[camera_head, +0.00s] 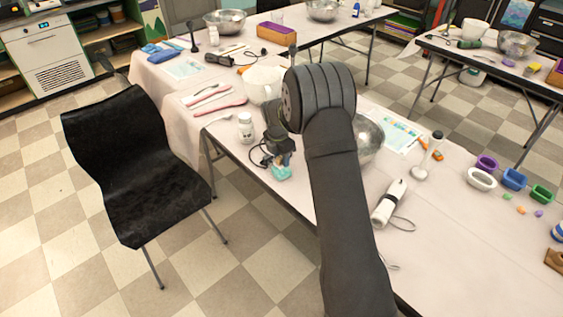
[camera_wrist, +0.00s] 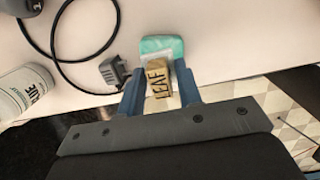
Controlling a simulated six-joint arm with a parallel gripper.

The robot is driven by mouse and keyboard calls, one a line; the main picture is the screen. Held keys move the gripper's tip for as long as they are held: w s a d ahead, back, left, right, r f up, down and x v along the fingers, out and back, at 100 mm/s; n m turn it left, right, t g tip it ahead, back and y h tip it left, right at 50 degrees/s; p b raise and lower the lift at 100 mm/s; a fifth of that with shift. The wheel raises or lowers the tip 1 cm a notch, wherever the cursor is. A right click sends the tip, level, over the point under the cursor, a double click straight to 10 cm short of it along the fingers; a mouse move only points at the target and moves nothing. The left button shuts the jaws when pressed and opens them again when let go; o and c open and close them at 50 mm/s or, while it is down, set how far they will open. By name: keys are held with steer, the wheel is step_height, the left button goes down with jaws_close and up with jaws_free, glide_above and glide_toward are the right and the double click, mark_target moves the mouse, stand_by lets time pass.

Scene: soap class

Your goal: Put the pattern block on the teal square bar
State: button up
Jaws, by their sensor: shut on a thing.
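The pattern block, a small tan block marked "LEAF" (camera_wrist: 158,85), is between the two blue fingers of my gripper (camera_wrist: 160,78) in the wrist view. My gripper is shut on it. The teal square bar (camera_wrist: 155,43) lies on the table just beyond the fingertips, and the block overlaps its near part in this view. I cannot tell whether block and bar touch. In the head view the teal bar (camera_head: 281,173) is near the table's front edge, with my gripper (camera_head: 284,157) right above it. The block is hard to make out there.
A black cable with a plug (camera_wrist: 113,72) lies beside the bar. A metal bowl (camera_head: 367,138) is partly behind my arm. A black chair (camera_head: 130,160) stands in front.

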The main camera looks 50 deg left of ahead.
mark_target(278, 158)
steer(key=shift+f, duration=1.05)
steer(key=shift+f, duration=0.2)
steer(key=o, duration=1)
steer(key=shift+c, duration=0.2)
steer(key=shift+r, duration=0.1)
steer(key=r, duration=0.4)
steer(key=s+r, duration=0.1)
steer(key=r, duration=0.7)
steer(key=shift+s+r, duration=0.1)
steer(key=shift+s, duration=0.1)
